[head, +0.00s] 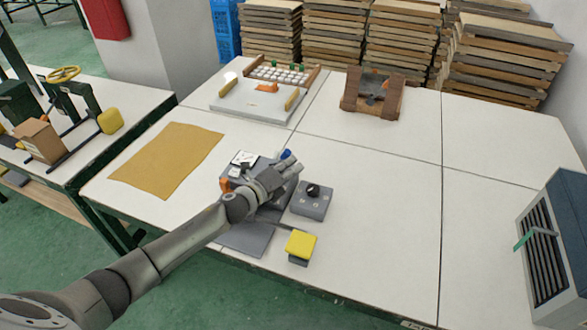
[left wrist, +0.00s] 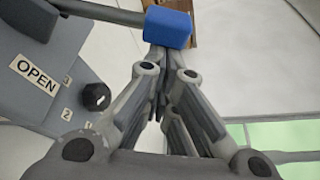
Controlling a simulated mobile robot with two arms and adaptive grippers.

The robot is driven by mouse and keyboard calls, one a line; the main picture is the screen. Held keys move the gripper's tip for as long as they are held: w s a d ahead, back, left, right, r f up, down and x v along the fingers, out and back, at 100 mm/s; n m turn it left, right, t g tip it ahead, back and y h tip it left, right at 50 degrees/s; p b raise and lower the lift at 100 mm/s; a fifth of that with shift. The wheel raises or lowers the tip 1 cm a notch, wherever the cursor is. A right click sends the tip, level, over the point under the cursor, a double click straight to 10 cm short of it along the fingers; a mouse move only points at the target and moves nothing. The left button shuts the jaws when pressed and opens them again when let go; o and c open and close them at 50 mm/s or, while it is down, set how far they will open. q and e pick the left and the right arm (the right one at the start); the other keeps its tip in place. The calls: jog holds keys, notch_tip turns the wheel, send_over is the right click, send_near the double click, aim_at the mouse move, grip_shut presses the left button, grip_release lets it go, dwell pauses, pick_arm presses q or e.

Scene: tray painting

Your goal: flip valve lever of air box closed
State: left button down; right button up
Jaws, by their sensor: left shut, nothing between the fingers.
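The air box (head: 231,183) is a grey box near the middle of the table, partly hidden by my left gripper. Its valve lever has a blue end (head: 286,154), which also shows at the top of the left wrist view (left wrist: 167,27) on a grey rod. A white OPEN label (left wrist: 36,76) is on the grey body in the left wrist view. My left gripper (head: 292,166) is shut and empty over the box. In the left wrist view its fingertips (left wrist: 161,62) are right at the blue end; I cannot tell whether they touch. My right gripper is not in view.
A grey dial box (head: 310,203) with a black knob stands right of the air box. A yellow-topped block (head: 300,245) is in front. A tan sheet (head: 165,160) lies left, a white tray fixture (head: 240,100) behind. The table's right middle is clear.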

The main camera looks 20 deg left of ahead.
pick_arm(q)
jog(key=shift+a+r+n+t+b, duration=0.15)
jog(key=shift+a+r+n+b, duration=0.2)
jog(key=shift+a+n, duration=0.15)
jog(key=shift+a+r+n+t+b, duration=0.15)
jog(key=shift+a+r+n+b, duration=0.05)
jog(key=shift+a+n+b, duration=0.25)
jog(key=a+r+n+t+h+b, duration=0.1)
jog(key=a+n+t+b, duration=0.1)
jog(key=a+n+b, duration=0.3)
jog(key=shift+w+a+r+n, duration=0.15)
jog(key=shift+a+r+n, duration=0.2)
jog(key=shift+a+n, duration=1)
jog(key=shift+a+t, duration=0.1)
jog(key=shift+t, duration=0.2)
